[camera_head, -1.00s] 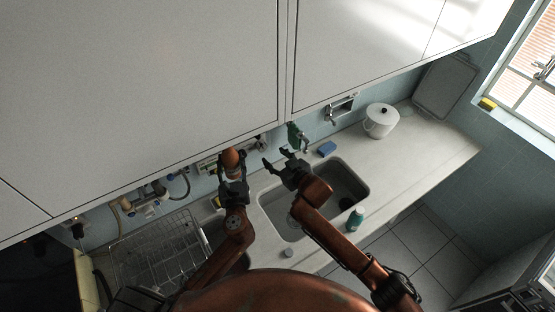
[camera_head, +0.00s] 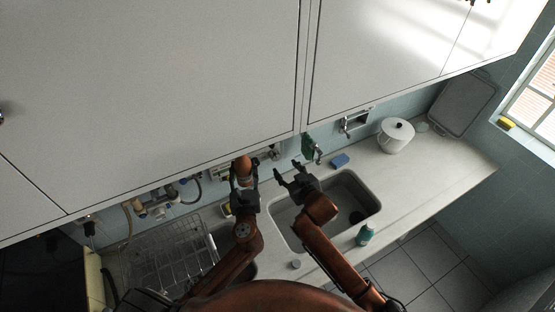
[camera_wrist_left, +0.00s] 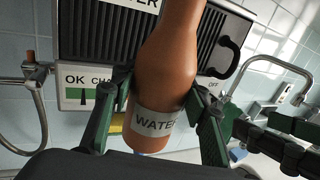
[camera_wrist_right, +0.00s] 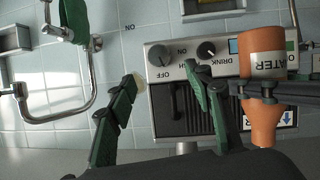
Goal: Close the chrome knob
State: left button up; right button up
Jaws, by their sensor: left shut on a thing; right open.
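The chrome knob (camera_wrist_right: 160,55) is a round grey dial on a light panel (camera_wrist_right: 222,68), with ON and OFF lettering beside it in the right wrist view. A black knob (camera_wrist_right: 207,48) marked DRINK sits to its right. My right gripper (camera_wrist_right: 162,76) is open and empty, its fingers either side of the chrome knob in that view; contact cannot be told. It shows in the head view (camera_head: 286,169) over the sink's back edge. My left gripper (camera_wrist_left: 163,92) is shut on an orange-brown bottle (camera_wrist_left: 167,60) labelled WATER, also in the head view (camera_head: 242,166).
The panel is on the tiled wall under the cabinets (camera_head: 180,85). A chrome faucet pipe (camera_wrist_right: 60,118) is left of my right gripper. The sink (camera_head: 340,205) lies below, a wire rack (camera_head: 165,250) to its left, and a white pot (camera_head: 394,138) to its right.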

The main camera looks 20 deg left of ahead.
aim_at(277, 158)
jog(key=x, duration=1.1)
jog(key=shift+f, duration=0.1)
jog(key=shift+c, duration=0.7)
jog(key=c, duration=1)
jog(key=shift+m+g+y, duration=0.7)
jog(key=shift+m+g, duration=0.2)
jog(key=shift+m, duration=0.4)
jog(key=o, duration=1.1)
jog(key=shift+o, duration=0.2)
jog(key=shift+d, duration=0.1)
jog(key=v, duration=1.1)
jog(key=shift+s+d, duration=0.25)
